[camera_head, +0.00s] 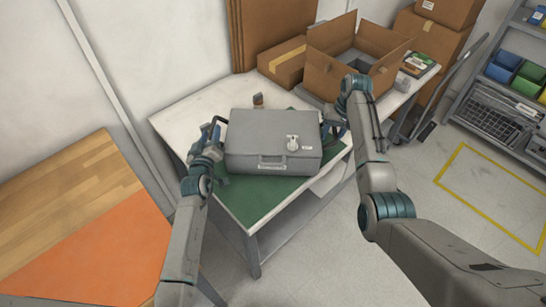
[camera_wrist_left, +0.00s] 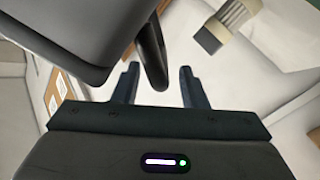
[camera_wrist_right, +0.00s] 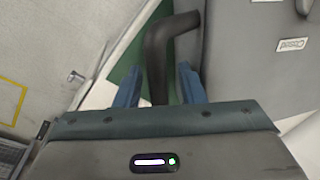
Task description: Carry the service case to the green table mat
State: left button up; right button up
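The grey service case (camera_head: 272,140) sits over the green mat (camera_head: 255,198) on the white table, with green showing in front of it and behind its right side. It looks level, with a latch and label on it. My left gripper (camera_head: 213,150) is at its left side; in the left wrist view the dark left handle (camera_wrist_left: 152,55) lies between the open fingers (camera_wrist_left: 158,82), with gaps. My right gripper (camera_head: 338,128) is at its right side, partly hidden by my arm; in the right wrist view the right handle (camera_wrist_right: 158,60) lies between the parted fingers (camera_wrist_right: 160,85).
A brush-like item (camera_head: 258,100) lies behind the case. An open cardboard box (camera_head: 350,60) and a closed one (camera_head: 283,62) stand at the table's back. A wooden table with an orange mat (camera_head: 95,262) is at left. Blue and green bins (camera_head: 525,85) fill shelves at right.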

jog(key=shift+r, duration=0.2)
pick_arm(q)
jog(key=s, duration=0.8)
jog(key=shift+s+a, duration=0.15)
jog(key=shift+s, duration=0.25)
pick_arm(e)
notch_tip(320, 180, up, 12)
jog(key=d, duration=0.2)
jog(key=shift+f, duration=0.25)
jog(key=shift+d, duration=0.1)
